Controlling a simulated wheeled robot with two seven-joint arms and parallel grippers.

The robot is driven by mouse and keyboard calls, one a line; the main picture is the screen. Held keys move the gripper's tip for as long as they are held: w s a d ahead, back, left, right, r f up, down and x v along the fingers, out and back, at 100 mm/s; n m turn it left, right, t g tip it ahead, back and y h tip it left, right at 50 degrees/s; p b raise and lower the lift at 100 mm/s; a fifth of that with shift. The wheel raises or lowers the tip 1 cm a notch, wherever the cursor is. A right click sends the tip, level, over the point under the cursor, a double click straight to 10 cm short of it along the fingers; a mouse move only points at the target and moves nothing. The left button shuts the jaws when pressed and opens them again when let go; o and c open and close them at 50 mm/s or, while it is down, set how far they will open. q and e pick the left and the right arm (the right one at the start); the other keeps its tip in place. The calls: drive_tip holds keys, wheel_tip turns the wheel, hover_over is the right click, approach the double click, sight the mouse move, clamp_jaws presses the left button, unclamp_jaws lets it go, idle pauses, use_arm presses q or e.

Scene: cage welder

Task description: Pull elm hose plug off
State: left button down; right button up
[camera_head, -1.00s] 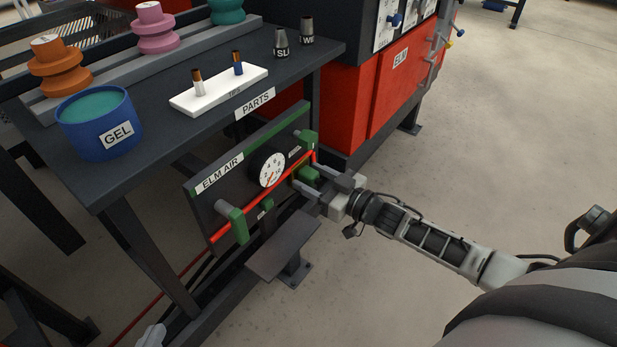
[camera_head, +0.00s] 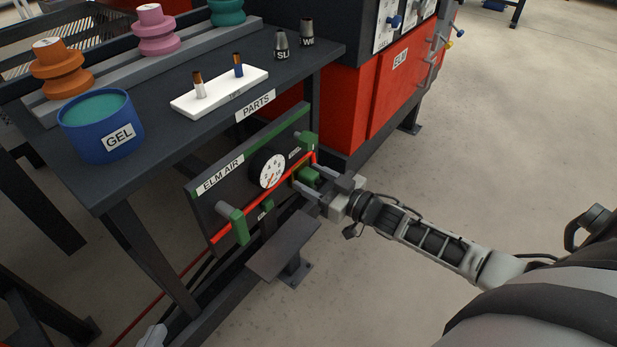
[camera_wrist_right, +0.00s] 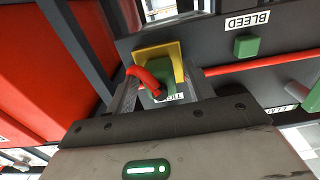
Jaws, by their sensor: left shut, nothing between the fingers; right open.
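The hose plug is a green block (camera_head: 308,174) at the right end of the ELM AIR panel (camera_head: 210,205). In the right wrist view the plug (camera_wrist_right: 158,78) sits in front of a yellow plate (camera_wrist_right: 175,55), and a red hose (camera_wrist_right: 143,76) bends into it. My right gripper (camera_head: 308,180) is open, with one finger on each side of the plug. Contact between fingers and plug cannot be told. A small label by the plug is partly hidden. My left gripper (camera_head: 152,336) shows only in part at the bottom left edge, shut and empty.
A gauge (camera_head: 272,170) and green handles (camera_head: 233,222) are on the panel. A green BLEED button (camera_wrist_right: 246,46) is near the plug. The parts table (camera_head: 160,150) overhangs the panel. The red ELM cabinet (camera_head: 385,95) stands behind. The floor to the right is clear.

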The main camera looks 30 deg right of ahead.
sight(320, 184)
clamp_jaws()
drive_tip(key=shift+p+v, duration=1.25)
drive_tip(key=shift+v, duration=1.75)
